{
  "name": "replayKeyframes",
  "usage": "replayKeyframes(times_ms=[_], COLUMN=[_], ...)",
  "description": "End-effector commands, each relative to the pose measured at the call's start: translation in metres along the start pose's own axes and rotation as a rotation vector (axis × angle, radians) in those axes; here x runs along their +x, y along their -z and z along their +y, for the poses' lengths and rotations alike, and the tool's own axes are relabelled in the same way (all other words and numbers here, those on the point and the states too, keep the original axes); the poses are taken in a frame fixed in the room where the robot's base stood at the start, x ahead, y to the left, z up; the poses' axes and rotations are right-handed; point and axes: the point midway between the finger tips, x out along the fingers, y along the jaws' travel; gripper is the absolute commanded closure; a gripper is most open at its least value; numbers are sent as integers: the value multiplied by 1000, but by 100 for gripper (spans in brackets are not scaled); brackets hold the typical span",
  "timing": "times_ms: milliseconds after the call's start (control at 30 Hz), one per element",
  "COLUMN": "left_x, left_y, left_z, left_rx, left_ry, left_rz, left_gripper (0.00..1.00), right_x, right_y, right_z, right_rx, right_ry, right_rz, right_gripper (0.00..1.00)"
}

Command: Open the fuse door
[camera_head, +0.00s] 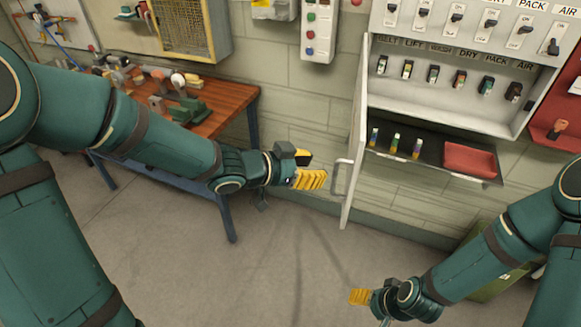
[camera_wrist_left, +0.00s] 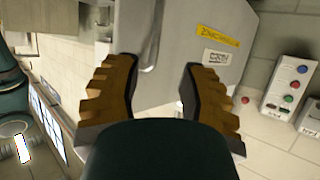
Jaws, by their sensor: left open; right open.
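The fuse door (camera_head: 353,150) is a grey panel seen nearly edge-on in the head view. It stands swung out from the left side of the fuse cabinet (camera_head: 440,97), whose inside with a row of fuses shows. The door's handle (camera_head: 338,178) sticks out on its left face. My left gripper (camera_head: 315,168) is open, just left of the handle, with a small gap. In the left wrist view the door face (camera_wrist_left: 200,70) with yellow and white labels lies beyond the open fingers, and the handle (camera_wrist_left: 151,45) shows between them. My right gripper (camera_head: 360,297) is low, away from the door; its fingers overlap.
A black shelf (camera_head: 400,155) below the cabinet holds several fuses and a red cloth or tray (camera_head: 470,160). A wooden workbench (camera_head: 225,100) with tools stands at left behind my left arm. A button box (camera_head: 318,30) hangs on the wall. The floor between my arms is clear.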

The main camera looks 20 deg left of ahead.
Motion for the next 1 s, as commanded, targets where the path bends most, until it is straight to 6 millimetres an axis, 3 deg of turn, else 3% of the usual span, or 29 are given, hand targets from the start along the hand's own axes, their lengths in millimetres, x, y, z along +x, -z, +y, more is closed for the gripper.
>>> replayKeyframes(times_ms=[200, 400, 1000], left_x=[-39, -59, -62], left_y=[0, -1, -2], left_z=[-1, 0, 0], left_rx=[2, 0, -3], left_ry=[4, 2, 0], left_rz=[-1, -2, -2], left_gripper=[59, 59, 59], right_x=[0, 0, 0], right_y=[0, 0, 0], right_z=[0, 0, 0], right_rx=[0, 0, 0], right_ry=[0, 0, 0], right_rz=[0, 0, 0], right_gripper=[38, 38, 38])
